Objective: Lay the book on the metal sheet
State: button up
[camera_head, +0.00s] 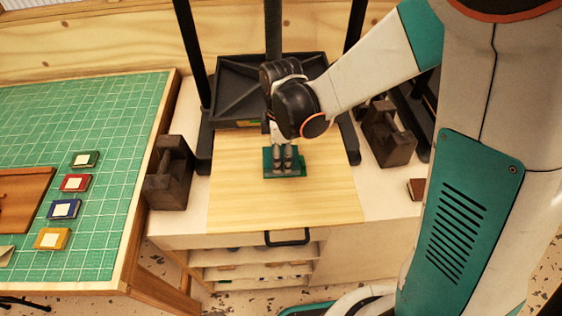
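A small dark teal, flat, book-like thing (269,168) appears at the middle of the pale wood-grained board (235,195). I cannot tell whether it rests on the board or is held just above it. My gripper (284,168) points down over it, with its two fingers close together and overlapping it in the picture. Whether they grip it is unclear. Nothing in view is plainly a metal sheet. A small brown block or book (416,188) lies at the right on the white bench top.
A black press frame (230,90) stands behind the board. Dark wooden blocks (170,175) (388,135) stand on both sides. At left, a green cutting mat (110,215) holds several small coloured squares (75,183) and a brown wooden piece (20,195). The board's front is clear.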

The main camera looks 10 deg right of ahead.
jog(key=shift+f+b, duration=0.4)
jog(key=shift+f, duration=0.75)
jog(key=shift+f, duration=0.15)
jog(key=o, duration=1.1)
notch_tip(320, 180, up, 12)
jog(key=p, duration=0.8)
